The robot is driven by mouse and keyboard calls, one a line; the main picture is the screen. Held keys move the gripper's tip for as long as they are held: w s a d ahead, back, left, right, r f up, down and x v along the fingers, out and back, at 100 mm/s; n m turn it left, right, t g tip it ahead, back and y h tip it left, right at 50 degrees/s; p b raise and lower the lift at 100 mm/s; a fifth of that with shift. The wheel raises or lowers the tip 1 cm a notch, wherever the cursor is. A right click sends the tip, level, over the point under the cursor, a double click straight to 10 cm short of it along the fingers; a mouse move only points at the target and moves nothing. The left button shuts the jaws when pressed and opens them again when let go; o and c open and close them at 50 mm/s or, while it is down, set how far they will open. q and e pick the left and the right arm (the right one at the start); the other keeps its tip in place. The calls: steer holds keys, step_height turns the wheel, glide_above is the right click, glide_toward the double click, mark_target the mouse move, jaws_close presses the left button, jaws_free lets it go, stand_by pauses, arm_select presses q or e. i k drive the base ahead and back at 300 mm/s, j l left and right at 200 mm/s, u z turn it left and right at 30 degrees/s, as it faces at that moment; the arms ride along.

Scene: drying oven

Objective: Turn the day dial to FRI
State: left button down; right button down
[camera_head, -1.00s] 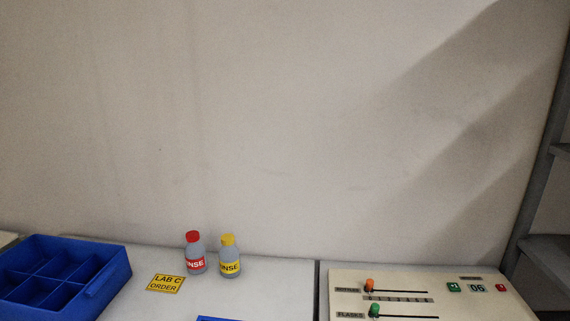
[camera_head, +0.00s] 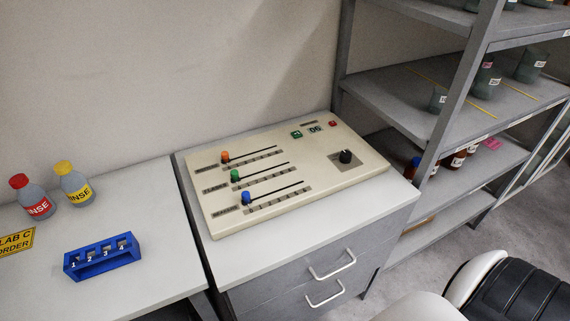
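The cream control panel (camera_head: 225,215) lies on top of a grey drawer cabinet in the middle of the view. A black round dial (camera_head: 346,156) sits at its right side; its markings are too small to read, so I cannot tell which day it points to. The panel also has an orange slider knob (camera_head: 225,156), a green slider knob (camera_head: 235,175) and a blue slider knob (camera_head: 246,197), each at the left part of its slot. A small display (camera_head: 315,128) reads 06, between a green button (camera_head: 296,134) and a red button (camera_head: 333,123).
A grey shelf rack (camera_head: 400,95) with bottles and beakers stands right of the cabinet (camera_head: 300,275). A blue numbered rack (camera_head: 103,258), a red-capped bottle (camera_head: 32,197) and a yellow-capped bottle (camera_head: 74,183) stand on the left table.

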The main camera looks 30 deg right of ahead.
mark_target(344, 157)
steer(key=z, duration=1.5)
